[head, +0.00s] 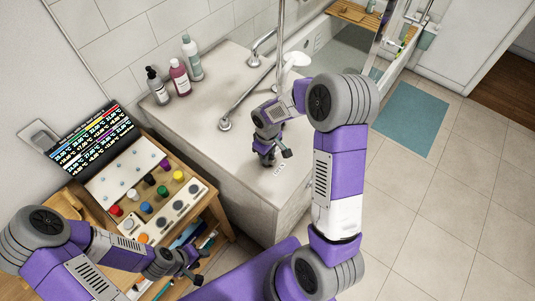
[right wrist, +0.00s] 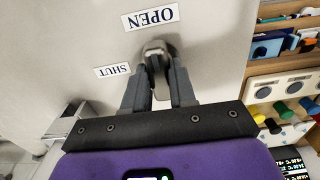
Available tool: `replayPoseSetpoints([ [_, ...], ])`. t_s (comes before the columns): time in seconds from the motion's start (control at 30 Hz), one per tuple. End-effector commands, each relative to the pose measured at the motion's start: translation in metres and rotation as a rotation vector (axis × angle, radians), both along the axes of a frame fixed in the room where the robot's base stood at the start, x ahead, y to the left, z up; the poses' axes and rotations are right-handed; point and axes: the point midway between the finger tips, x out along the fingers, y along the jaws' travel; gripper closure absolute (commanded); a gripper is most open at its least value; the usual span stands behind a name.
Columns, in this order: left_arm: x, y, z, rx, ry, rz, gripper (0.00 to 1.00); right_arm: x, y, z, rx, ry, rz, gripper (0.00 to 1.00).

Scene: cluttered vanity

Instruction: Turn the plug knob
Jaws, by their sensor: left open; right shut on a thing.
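The plug knob (right wrist: 154,48) is a small grey metal piece on the pale bath-side surface, seen in the right wrist view. An OPEN label (right wrist: 150,17) lies just beyond it and a SHUT label (right wrist: 112,70) lies to its left. My right gripper (right wrist: 158,72) is shut on the knob, with a dark finger on each side. In the head view my right gripper (head: 275,155) is down at the edge of the bath surround, and the knob is hidden there. My left gripper (head: 190,266) is open and empty beside the wooden stand, away from the knob.
The wooden stand (head: 215,205) holds several coloured knobs and a dark display (head: 90,140). Bottles (head: 180,78) stand at the back of the surround (head: 215,95). A metal rail (head: 245,100) runs near my right gripper. Tiled floor lies free around the blue mat (head: 411,118).

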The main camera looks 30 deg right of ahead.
Motion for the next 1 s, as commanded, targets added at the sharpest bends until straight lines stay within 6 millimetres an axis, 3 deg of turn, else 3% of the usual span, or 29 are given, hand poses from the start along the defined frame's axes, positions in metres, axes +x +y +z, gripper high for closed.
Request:
replayPoseSetpoints([
  [0.03, 0.000, 0.000, -0.001, 0.000, 0.000, 0.000, 0.57, -0.004, 0.002, -0.004, 0.004, 0.012, -0.004, 0.70],
  [0.17, 0.000, 0.000, -0.001, 0.000, 0.000, 0.000, 0.57, -0.003, 0.001, -0.004, 0.003, 0.012, -0.003, 0.50],
  [0.2, 0.000, 0.000, -0.001, 0.000, 0.000, 0.000, 0.57, -0.003, 0.001, -0.003, 0.002, 0.011, -0.003, 0.49],
  [0.53, 0.000, 0.000, 0.001, 0.000, 0.000, 0.000, 0.57, -0.001, 0.000, 0.006, 0.001, 0.003, -0.001, 0.49],
  [0.8, 0.000, 0.000, 0.007, 0.000, 0.000, 0.000, 0.57, -0.001, 0.000, 0.050, 0.001, 0.003, -0.002, 0.49],
  [1.0, 0.000, 0.000, 0.009, 0.000, 0.000, 0.000, 0.57, -0.001, 0.000, 0.071, 0.002, 0.006, -0.002, 0.49],
])
